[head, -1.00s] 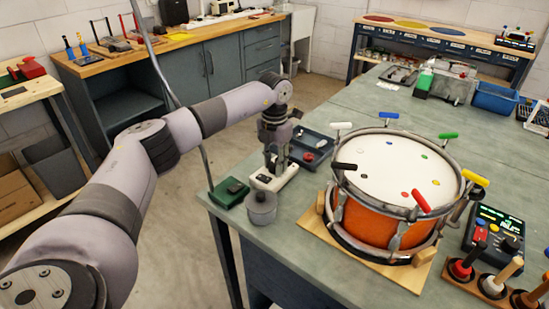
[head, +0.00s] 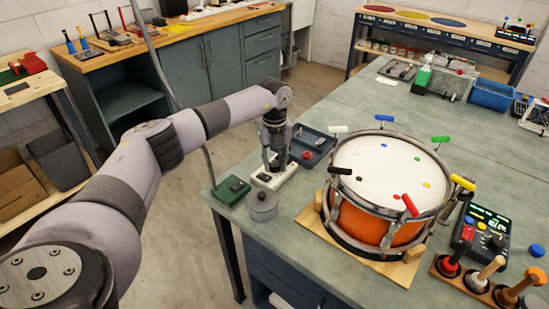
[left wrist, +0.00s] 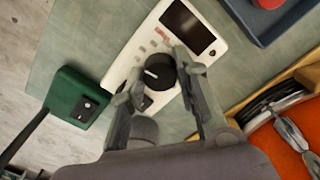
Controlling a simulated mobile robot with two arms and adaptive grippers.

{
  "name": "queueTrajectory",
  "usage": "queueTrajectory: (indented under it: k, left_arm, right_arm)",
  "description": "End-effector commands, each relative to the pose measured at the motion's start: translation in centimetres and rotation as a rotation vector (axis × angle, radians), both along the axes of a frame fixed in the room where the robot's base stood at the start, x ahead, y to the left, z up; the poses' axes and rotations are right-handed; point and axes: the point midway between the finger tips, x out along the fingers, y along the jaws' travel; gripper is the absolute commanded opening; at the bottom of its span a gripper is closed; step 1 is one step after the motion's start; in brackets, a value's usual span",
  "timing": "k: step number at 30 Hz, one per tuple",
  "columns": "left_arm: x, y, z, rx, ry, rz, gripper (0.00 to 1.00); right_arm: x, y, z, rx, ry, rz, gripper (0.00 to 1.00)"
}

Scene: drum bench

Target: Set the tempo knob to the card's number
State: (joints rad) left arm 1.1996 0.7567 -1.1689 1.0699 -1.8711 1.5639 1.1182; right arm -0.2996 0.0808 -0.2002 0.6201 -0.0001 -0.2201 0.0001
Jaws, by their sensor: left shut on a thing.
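A white device (head: 283,179) with a dark screen and small buttons lies at the left edge of the bench; it also shows in the left wrist view (left wrist: 122,73). Its black round tempo knob (left wrist: 160,72) has a white pointer mark, slanting to the left in the left wrist view. My left gripper (left wrist: 158,80) is shut on the knob from above, a finger on either side; in the head view it (head: 272,168) points down over the device and hides the knob. I cannot make out a number card or the screen's reading. My right gripper is not in view.
A green box (head: 231,190) and a grey lidded pot (head: 262,206) stand close beside the device. A dark tray (head: 318,140) lies behind it. An orange drum (head: 358,222) stands to the right, near a black console (head: 488,228) and a wooden tool rack (head: 447,285).

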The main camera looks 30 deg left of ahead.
Motion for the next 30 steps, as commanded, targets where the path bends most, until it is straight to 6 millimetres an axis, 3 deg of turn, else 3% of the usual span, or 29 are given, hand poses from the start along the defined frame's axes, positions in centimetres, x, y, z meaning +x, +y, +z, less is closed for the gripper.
queueTrajectory:
  k: [12, 26, 27, 30]
  left_arm:
    - [0.13, 0.00, 0.17, 0.000, -0.005, 0.152, 0.01]
    - [0.17, 0.03, 0.16, 0.000, -0.006, 0.164, 0.01]
    - [0.18, 0.02, 0.17, 0.000, -0.006, 0.164, 0.30]
    - [0.15, 0.02, 0.14, 0.001, -0.006, 0.164, 0.37]
  right_arm:
    - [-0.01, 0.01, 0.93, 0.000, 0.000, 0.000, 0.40]
    - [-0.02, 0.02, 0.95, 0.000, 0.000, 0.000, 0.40]
    - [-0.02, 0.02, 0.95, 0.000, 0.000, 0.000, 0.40]
    - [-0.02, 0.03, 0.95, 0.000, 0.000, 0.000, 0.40]
